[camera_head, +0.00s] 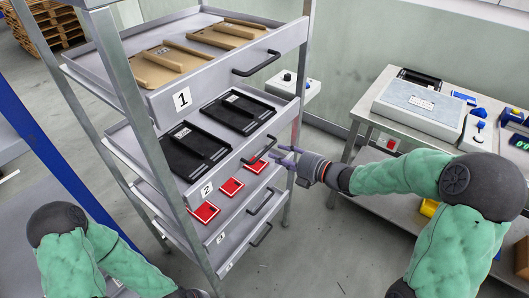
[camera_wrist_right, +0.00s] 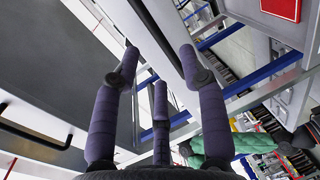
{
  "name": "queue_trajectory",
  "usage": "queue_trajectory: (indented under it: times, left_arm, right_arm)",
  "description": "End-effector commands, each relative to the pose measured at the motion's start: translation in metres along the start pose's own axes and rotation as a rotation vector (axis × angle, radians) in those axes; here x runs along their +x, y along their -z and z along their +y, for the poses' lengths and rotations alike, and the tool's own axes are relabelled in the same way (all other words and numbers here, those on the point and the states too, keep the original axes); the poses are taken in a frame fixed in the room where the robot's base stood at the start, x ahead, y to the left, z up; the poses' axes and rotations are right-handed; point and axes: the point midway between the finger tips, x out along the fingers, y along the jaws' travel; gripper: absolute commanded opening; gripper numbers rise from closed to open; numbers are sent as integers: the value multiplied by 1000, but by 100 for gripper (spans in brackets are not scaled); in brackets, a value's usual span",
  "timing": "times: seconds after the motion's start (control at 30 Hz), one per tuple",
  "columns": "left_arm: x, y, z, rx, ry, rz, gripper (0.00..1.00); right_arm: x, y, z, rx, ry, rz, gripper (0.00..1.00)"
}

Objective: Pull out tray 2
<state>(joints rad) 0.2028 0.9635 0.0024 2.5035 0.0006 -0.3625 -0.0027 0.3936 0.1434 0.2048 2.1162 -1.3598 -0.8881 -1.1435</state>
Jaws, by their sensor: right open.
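Tray 2 (camera_head: 222,176) is the second tray down in a grey rack. It is marked with a "2" label and holds two black slotted plates (camera_head: 193,150). Its black bar handle (camera_head: 257,152) is at the right part of its front. My right gripper (camera_head: 277,155) is open, with its fingers at the right end of this handle. In the right wrist view, the spread purple fingers (camera_wrist_right: 160,62) have a dark bar running between the two upper tips; I cannot tell whether they touch it. My left arm shows at lower left, but its gripper is out of frame.
Tray 1 (camera_head: 215,70) above holds tan pieces and has its own handle (camera_head: 257,64). Lower trays, one with red pieces (camera_head: 204,212), sit below. A metal bench (camera_head: 365,112) with devices stands at right. Floor between rack and bench is clear.

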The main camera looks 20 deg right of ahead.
Motion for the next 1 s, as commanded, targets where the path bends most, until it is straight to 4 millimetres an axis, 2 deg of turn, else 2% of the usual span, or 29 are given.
queue_trajectory:
  times: [0.03, 0.2, 0.4, 0.8, 0.83, 0.97, 1.0]
  left_arm:
    - [4, 0, -2, 0, 0, 0, 0]
    - [10, 0, -4, 0, 0, 0, 0]
    - [14, 0, -5, 0, 0, 0, 0]
    - [15, 0, -5, 0, 0, 0, 0]
    - [15, 0, -5, 0, 0, 0, 0]
    - [15, 1, -5, 0, 0, 0, 0]
    - [15, 1, -5, 0, 0, 0, 0]
  right_arm:
    - [11, 1, -2, -1, -1, 5, 43]
    - [40, 1, -2, 1, 0, 3, 43]
    - [61, 0, -1, 1, 0, 1, 43]
    - [67, 0, 0, 3, 0, -1, 43]
    - [67, 0, 0, 3, 0, -1, 37]
    - [67, 0, 0, 3, 1, -1, 0]
    - [67, 0, 0, 3, 1, -1, 0]
